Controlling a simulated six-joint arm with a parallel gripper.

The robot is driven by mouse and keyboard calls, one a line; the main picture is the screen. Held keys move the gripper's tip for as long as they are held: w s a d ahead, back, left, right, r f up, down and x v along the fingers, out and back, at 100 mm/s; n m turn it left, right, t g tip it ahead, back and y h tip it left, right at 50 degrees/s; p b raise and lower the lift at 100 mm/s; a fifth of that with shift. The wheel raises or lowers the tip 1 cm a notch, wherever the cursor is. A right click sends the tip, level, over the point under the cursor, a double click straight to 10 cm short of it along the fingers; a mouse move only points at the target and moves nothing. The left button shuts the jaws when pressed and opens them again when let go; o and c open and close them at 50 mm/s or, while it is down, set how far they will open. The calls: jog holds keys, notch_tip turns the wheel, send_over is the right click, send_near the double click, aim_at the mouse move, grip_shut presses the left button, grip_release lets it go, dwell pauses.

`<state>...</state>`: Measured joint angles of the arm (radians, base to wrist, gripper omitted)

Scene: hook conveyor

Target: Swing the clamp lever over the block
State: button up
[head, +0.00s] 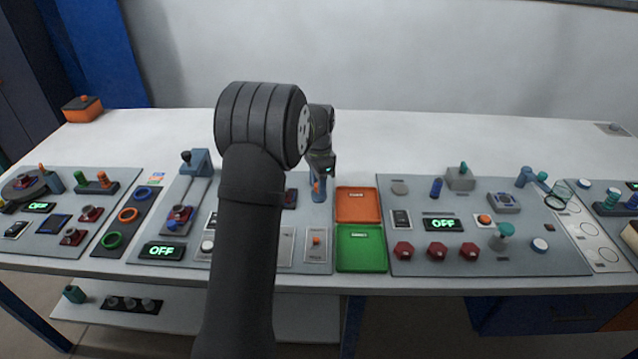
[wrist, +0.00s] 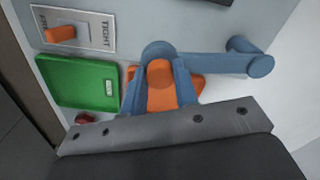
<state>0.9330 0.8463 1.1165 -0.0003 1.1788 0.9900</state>
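A blue clamp-like part with an orange piece (head: 319,190) stands left of the orange tray, just below my gripper (head: 322,172). In the wrist view, its blue arm (wrist: 210,62) runs right from a round joint to a rounded end. An upright orange peg (wrist: 160,73) stands between two blue strips, which pass behind the grey edge of my gripper (wrist: 165,128). I cannot tell whether my gripper touches the lever; its fingertips are not clear. A small dark, reddish part (head: 290,198), possibly the block, sits left of the lever, partly behind my arm.
The orange tray (head: 358,190) and green tray (head: 343,268) lie right of the clamp. A switch with an orange lever (head: 316,241) is nearer the front edge. Panels with knobs and OFF displays flank both sides.

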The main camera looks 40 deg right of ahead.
grip_shut()
jog(key=shift+a, duration=0.1)
jog(key=shift+w+a+m, duration=0.5)
jog(key=shift+a+m, duration=0.05)
jog(key=shift+m, duration=0.15)
jog(key=w+a+m, duration=0.1)
jog(key=w+m, duration=0.1)
jog(key=w+a+m, duration=0.1)
jog(key=w+m, duration=0.1)
jog(key=w+a+m, duration=0.1)
jog(key=w+m, duration=0.1)
jog(key=shift+w+a+m, duration=0.25)
jog(key=shift+a+m, duration=0.15)
jog(key=shift+w+a+r+m, duration=0.1)
jog(key=shift+w+a+m, duration=0.05)
jog(key=shift+w+m, duration=1.7)
jog(key=shift+w, duration=0.1)
jog(key=o, duration=0.6)
grip_release()
jog(key=shift+c, duration=0.2)
